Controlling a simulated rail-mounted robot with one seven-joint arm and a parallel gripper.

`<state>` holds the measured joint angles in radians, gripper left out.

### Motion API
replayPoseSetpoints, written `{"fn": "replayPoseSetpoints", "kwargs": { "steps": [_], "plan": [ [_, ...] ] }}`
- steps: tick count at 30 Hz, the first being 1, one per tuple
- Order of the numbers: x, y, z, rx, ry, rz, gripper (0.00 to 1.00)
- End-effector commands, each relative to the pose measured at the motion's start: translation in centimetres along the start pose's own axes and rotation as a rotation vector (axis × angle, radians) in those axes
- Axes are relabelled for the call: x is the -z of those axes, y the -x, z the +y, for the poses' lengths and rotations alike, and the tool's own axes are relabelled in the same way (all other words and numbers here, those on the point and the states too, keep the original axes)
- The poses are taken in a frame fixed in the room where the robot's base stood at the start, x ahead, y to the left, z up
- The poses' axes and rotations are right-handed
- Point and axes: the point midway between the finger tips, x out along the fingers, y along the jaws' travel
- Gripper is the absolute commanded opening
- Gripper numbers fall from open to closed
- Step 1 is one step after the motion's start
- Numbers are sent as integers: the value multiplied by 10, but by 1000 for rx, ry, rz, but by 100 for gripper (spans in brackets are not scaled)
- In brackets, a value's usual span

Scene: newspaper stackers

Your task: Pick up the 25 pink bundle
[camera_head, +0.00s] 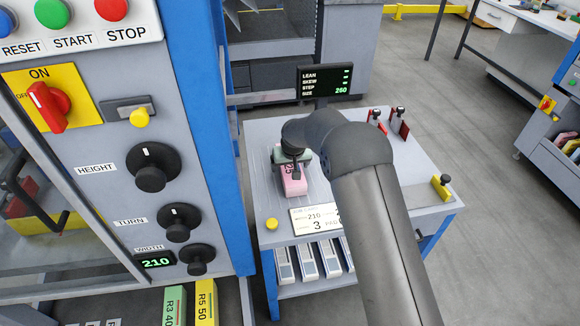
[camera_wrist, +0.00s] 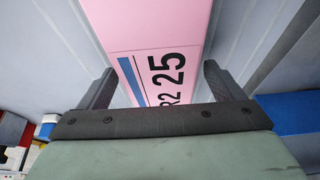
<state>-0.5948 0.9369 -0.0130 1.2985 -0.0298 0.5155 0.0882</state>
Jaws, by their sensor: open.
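The pink bundle (camera_head: 293,186) marked 25 lies on the grey-topped work table (camera_head: 262,205) in the head view, partly hidden by my wrist. In the wrist view the pink bundle (camera_wrist: 158,30) runs up from my gripper, with a blue stripe and the print "R2 25" on its face. My gripper (camera_wrist: 157,85) is open, with one finger on each side of the bundle in the picture. The fingers look apart from it, but I cannot tell how far down they reach. In the head view my gripper (camera_head: 292,160) is over the far end of the bundle.
A control cabinet (camera_head: 215,60) with knobs and a blue post stands at the left. A small display (camera_head: 325,80) reading 260 stands behind the table. Red clamps (camera_head: 400,127) and a yellow stop (camera_head: 441,187) sit on the table's right. A white card (camera_head: 312,218) lies at its front.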

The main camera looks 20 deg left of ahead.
Motion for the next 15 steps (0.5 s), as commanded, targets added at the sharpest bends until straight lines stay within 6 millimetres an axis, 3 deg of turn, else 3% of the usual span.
{"fn": "replayPoseSetpoints", "kwargs": {
  "steps": [10, 15],
  "plan": [
    [0, -8, 0, 0, -1, 1, 84],
    [0, -8, 0, 0, -1, 1, 37]
  ]
}}
